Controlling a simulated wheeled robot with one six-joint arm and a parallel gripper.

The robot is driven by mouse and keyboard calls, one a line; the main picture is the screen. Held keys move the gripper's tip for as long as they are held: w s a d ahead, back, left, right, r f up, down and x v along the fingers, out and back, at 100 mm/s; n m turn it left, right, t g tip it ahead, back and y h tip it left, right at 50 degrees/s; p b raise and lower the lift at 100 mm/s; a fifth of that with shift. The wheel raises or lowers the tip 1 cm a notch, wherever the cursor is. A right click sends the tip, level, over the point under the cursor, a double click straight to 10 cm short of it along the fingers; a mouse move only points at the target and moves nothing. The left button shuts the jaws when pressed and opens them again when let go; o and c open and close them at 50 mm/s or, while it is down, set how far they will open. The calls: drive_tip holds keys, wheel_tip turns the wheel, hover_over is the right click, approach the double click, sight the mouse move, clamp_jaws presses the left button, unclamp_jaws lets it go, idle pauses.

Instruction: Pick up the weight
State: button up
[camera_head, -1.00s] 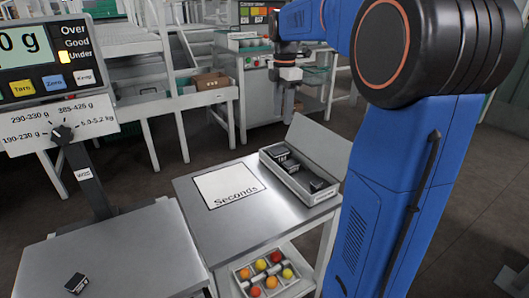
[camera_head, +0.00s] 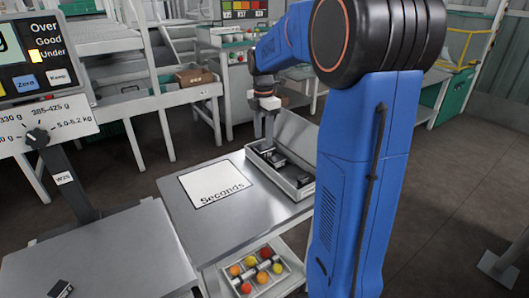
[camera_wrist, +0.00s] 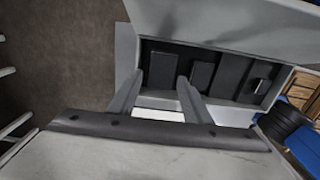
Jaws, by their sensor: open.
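Several dark block weights (camera_head: 277,160) lie in a long grey open case (camera_head: 303,190) on the steel table. In the wrist view, the weights differ in size, and one weight (camera_wrist: 162,68) shows between and just beyond my fingertips. My gripper (camera_head: 267,143) points down over the far left part of the case. In the wrist view, my gripper (camera_wrist: 160,78) has its two fingers apart, with nothing held. Whether the fingers touch the case or a weight cannot be told. Another small dark weight (camera_head: 60,289) sits on the scale plate at the lower left.
The case lid (camera_head: 297,135) stands raised behind the case. A white "Seconds" sheet (camera_head: 215,183) lies left of it. A tray of tomatoes (camera_head: 255,270) is on the shelf below. The scale display (camera_head: 35,45) stands at the left.

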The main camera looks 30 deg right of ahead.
sight(265, 147)
drive_tip(key=shift+s+d+f, duration=0.1)
drive_tip(key=shift+f, duration=1.35)
drive_tip(key=shift+s+d+f, duration=0.1)
drive_tip(key=shift+f, duration=1.3)
clamp_jaws()
